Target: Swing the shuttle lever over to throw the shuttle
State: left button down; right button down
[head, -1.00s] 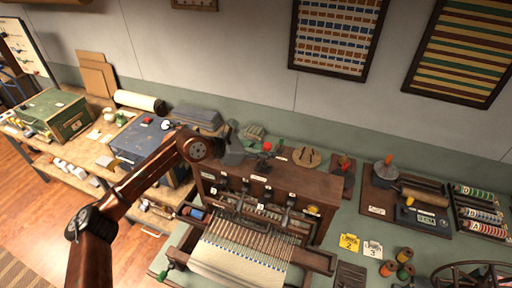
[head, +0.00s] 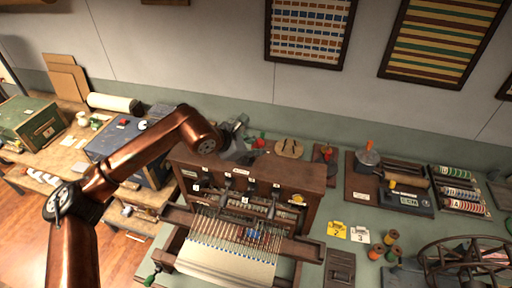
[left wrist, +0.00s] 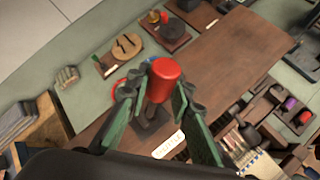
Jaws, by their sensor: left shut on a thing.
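The shuttle lever's red cylindrical knob (left wrist: 165,72) stands up between my left gripper's fingers in the left wrist view, on a dark mount at the wooden cabinet's top. My left gripper (left wrist: 152,92) is shut on it, with green-lined fingers on both sides. In the head view my left gripper (head: 244,152) is at the cabinet's back left, and the lever is mostly hidden there. The blue shuttle (head: 254,234) lies among the warp threads of the loom (head: 228,262), around mid-width. My right gripper is not in view.
The wooden cabinet (head: 250,172) has several small levers on its front. A round wooden piece (head: 289,148) and a roller device (head: 405,184) stand to the right. Yellow and white cards (head: 337,229) and spools (head: 392,237) lie at the lower right.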

pick_arm(q)
jog(key=c, duration=1.7)
grip_release()
jog(key=shift+d, duration=0.1)
jog(key=shift+s+a+r, duration=0.2)
jog(key=shift+a+r, duration=0.15)
jog(key=v, duration=1.1)
